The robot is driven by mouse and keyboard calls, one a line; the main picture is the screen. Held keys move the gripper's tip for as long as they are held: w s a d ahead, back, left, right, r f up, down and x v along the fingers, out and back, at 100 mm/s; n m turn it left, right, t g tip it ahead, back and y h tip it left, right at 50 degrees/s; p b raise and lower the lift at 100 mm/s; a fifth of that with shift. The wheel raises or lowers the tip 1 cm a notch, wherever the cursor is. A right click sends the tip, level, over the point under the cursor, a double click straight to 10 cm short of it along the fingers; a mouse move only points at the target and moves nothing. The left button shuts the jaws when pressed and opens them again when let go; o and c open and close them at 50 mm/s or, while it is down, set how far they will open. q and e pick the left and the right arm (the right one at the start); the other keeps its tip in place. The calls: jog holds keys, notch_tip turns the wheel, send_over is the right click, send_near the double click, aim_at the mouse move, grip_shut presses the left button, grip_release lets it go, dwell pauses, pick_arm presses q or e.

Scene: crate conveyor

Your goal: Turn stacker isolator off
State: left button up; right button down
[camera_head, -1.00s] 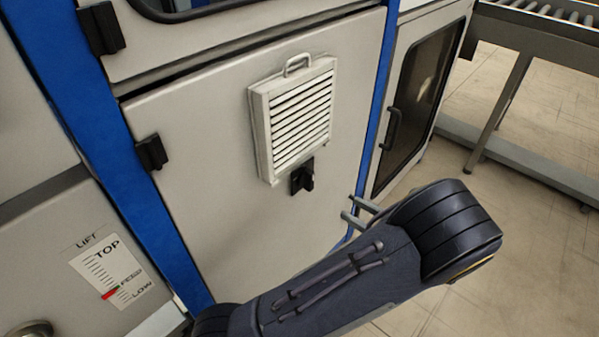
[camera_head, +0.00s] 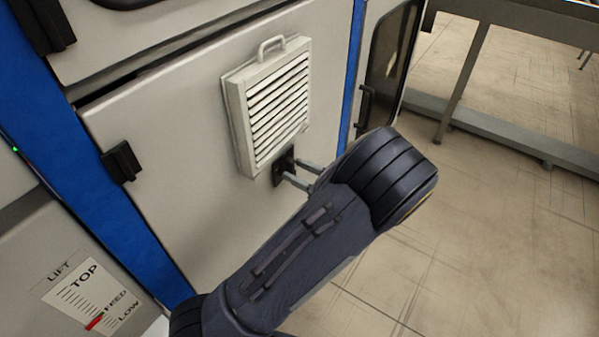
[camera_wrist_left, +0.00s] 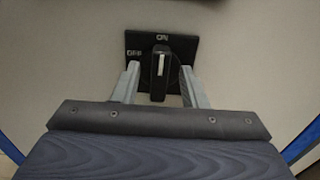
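The stacker isolator (camera_head: 284,165) is a small black rotary switch on the light grey cabinet panel, just below a louvred vent. In the left wrist view its black plate (camera_wrist_left: 184,50) carries the words ON at the top and OFF at the left. Its handle (camera_wrist_left: 160,72) stands upright, with a white mark pointing to ON. My left gripper (camera_head: 295,174) is open, its two fingers reaching to the switch. In the left wrist view the fingers (camera_wrist_left: 159,82) stand either side of the handle with a gap on each side. My right gripper is not in view.
The louvred vent (camera_head: 270,105) with a top handle juts out just above the switch. A lift gauge (camera_head: 88,298) is at the lower left. A dark-windowed door (camera_head: 385,70) and conveyor frame (camera_head: 470,65) stand to the right. Open floor (camera_head: 480,240) lies at the lower right.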

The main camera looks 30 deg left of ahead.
pick_arm(q)
grip_shut()
